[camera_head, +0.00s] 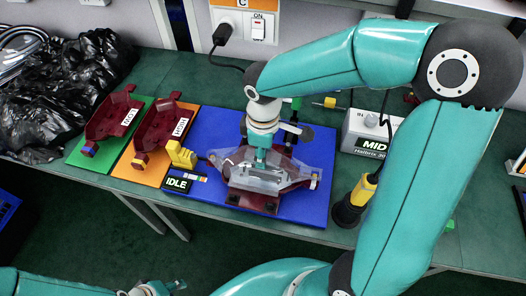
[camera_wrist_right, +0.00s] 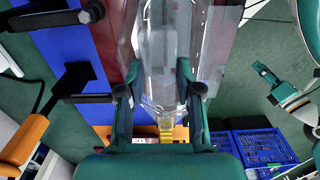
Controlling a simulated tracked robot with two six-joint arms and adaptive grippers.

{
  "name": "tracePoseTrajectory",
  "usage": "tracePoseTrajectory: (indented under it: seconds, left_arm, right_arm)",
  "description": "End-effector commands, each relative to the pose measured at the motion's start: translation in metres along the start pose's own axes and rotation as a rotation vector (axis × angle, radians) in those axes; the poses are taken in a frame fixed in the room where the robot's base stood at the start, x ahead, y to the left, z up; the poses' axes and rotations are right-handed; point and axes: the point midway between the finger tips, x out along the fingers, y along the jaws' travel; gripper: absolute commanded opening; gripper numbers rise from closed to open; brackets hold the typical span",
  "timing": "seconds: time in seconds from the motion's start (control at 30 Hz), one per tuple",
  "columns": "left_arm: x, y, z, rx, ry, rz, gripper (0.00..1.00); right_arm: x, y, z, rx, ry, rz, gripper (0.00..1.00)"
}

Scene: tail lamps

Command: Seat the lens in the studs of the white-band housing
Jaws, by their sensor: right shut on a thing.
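The clear lens (camera_head: 298,174) lies over a dark red housing (camera_head: 240,197) on the blue mat. My right gripper (camera_head: 261,166) points down and is shut on the lens near its middle. In the right wrist view, the fingers of this gripper (camera_wrist_right: 160,72) stand on both sides of the clear lens (camera_wrist_right: 172,40), with dark red housing (camera_wrist_right: 112,35) beside it. I cannot tell whether the lens touches the studs, which are hidden. The housing's band colour is not clear. My left gripper (camera_head: 170,287) is at the bottom edge, away from the lens, its opening unclear.
Two other dark red housings lie on the green mat (camera_head: 80,157) and orange mat (camera_head: 128,173) at left. A yellow clamp handle (camera_head: 181,155) and an IDLE sign (camera_head: 178,185) are near the lens. A grey box (camera_head: 366,128) and an upright yellow-black tool (camera_head: 352,200) stand at right.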

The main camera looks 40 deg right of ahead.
Motion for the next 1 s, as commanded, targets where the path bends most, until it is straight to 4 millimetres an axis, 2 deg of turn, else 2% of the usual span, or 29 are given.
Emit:
tracePoseTrajectory:
  seconds: [0.43,1.0]
  left_arm:
    - [0.014,-0.005,0.000,0.000,0.000,0.000,0.40]
    - [0.015,-0.005,0.000,0.000,0.000,0.000,0.40]
  right_arm:
    - [0.017,0.000,0.000,0.000,0.000,0.000,0.00]
    - [0.018,0.000,0.000,0.000,0.000,0.000,0.00]
